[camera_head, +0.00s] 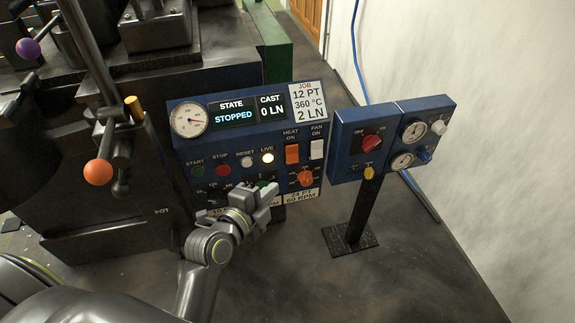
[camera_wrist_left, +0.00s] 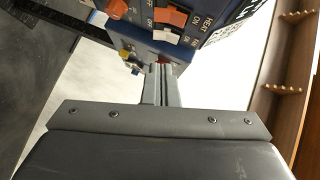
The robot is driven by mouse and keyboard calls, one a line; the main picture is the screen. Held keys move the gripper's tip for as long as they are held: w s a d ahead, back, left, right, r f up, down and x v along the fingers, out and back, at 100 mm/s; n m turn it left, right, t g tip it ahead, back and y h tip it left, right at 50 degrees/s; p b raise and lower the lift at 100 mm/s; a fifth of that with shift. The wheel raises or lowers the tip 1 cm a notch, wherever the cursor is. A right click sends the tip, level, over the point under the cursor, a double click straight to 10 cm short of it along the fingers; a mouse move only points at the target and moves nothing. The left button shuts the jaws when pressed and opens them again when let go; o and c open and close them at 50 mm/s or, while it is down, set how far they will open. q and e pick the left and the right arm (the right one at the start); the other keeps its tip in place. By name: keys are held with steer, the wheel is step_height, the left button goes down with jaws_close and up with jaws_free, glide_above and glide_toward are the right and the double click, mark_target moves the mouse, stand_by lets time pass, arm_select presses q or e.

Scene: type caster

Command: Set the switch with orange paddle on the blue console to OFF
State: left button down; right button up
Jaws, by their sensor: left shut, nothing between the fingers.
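The blue console (camera_head: 240,138) stands in the middle of the head view. Its switch with the orange paddle (camera_head: 292,154) is on the right part of the panel, under a "HEAT ON" label. The paddle also shows in the left wrist view (camera_wrist_left: 171,17), near the top. I cannot tell its exact tilt. My left gripper (camera_head: 266,191) is shut and empty, in front of the console's lower part, below and left of the orange paddle. In the left wrist view its fingers (camera_wrist_left: 160,72) are together, apart from the paddle. My right gripper is not in view.
A white paddle switch (camera_head: 316,149) sits right beside the orange one. An orange knob (camera_head: 305,177) is below it. A second blue box (camera_head: 345,145) with a red knob (camera_head: 372,142) stands on a post to the right. Dark machinery is at left. Floor is free at front right.

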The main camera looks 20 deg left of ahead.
arm_select(q)
glide_toward(293, 159)
steer(key=w+d, duration=0.2)
steer(key=d, duration=0.2)
steer(key=w+a, duration=0.1)
steer(key=w, duration=0.1)
steer(key=w+a+f, duration=0.1)
steer(key=shift+w+a+f, duration=0.1)
steer(key=shift+w+f, duration=0.1)
steer(key=shift+w, duration=0.2)
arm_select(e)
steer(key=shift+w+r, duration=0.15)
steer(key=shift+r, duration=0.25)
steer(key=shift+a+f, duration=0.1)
arm_select(q)
steer(key=shift+f+b, duration=0.1)
steer(key=shift+b, duration=0.25)
steer(key=shift+w+a+f+b, duration=0.15)
steer(key=shift+w+f+b, duration=0.05)
steer(key=shift+b, duration=0.7)
steer(key=shift+r, duration=0.15)
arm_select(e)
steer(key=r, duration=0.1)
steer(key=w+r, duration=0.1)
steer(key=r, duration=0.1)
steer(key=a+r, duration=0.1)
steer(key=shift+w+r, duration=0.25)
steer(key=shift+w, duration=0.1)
